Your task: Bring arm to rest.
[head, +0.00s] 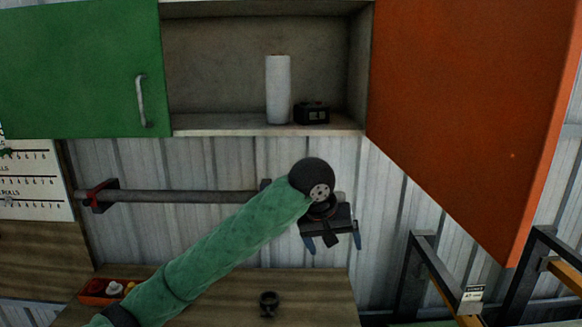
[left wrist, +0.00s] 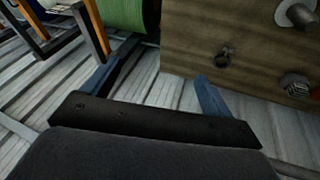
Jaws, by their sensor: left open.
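My left arm, in a green sleeve, reaches in the head view from the lower left up to the middle. My left gripper (head: 333,242) is at its end, in front of the metal wall below the open cabinet. Its two bluish fingers are spread apart with nothing between them. In the left wrist view the same gripper (left wrist: 156,88) shows open and empty, with the wooden worktop beyond it. My right arm and gripper are in neither view.
An open wall cabinet (head: 215,124) holds a white cylinder (head: 278,90) and a black box (head: 311,113). Its orange door (head: 465,110) juts out at right. A rail (head: 180,197) runs behind my arm. The worktop (head: 320,300) bears a dark ring-shaped part (head: 268,303) and a red bin (head: 98,298).

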